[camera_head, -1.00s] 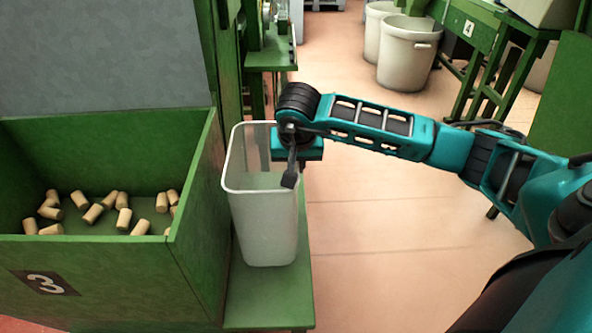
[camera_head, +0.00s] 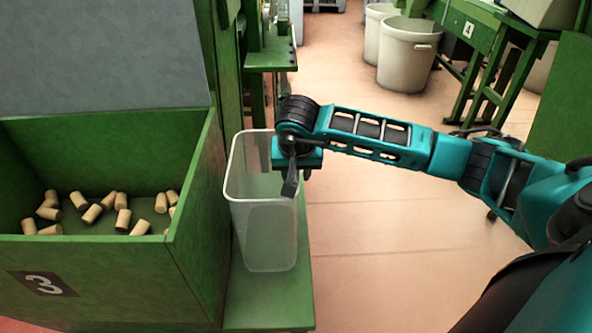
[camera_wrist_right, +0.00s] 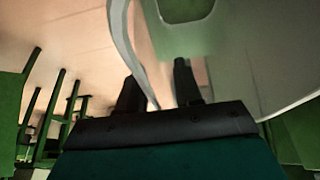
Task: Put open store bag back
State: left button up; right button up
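A tall, open, translucent white container (camera_head: 265,235) is the only bag-like thing in view. It stands upright on a green ledge (camera_head: 268,310), right of the green bin. My right gripper (camera_head: 290,180) points down at the container's right rim. In the right wrist view the container's wall (camera_wrist_right: 122,35) runs down between the two dark fingers of the right gripper (camera_wrist_right: 158,85). The fingers stand apart, with a gap showing between them. The container looks empty. My left gripper is out of view.
A green bin (camera_head: 195,190) marked 3, with several corks (camera_head: 90,213), stands at the left. Pale barrels (camera_head: 408,55) and a green table (camera_head: 470,30) marked 4 are at the back right. Open floor (camera_head: 370,240) lies right of the ledge.

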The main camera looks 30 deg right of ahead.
jog(key=p+v, duration=0.1)
jog(key=v, duration=1)
jog(key=shift+w, duration=0.1)
jog(key=shift+s+a+r+p, duration=0.1)
jog(key=shift+s+r+p, duration=0.2)
jog(key=shift+r, duration=0.35)
jog(key=shift+f, duration=0.1)
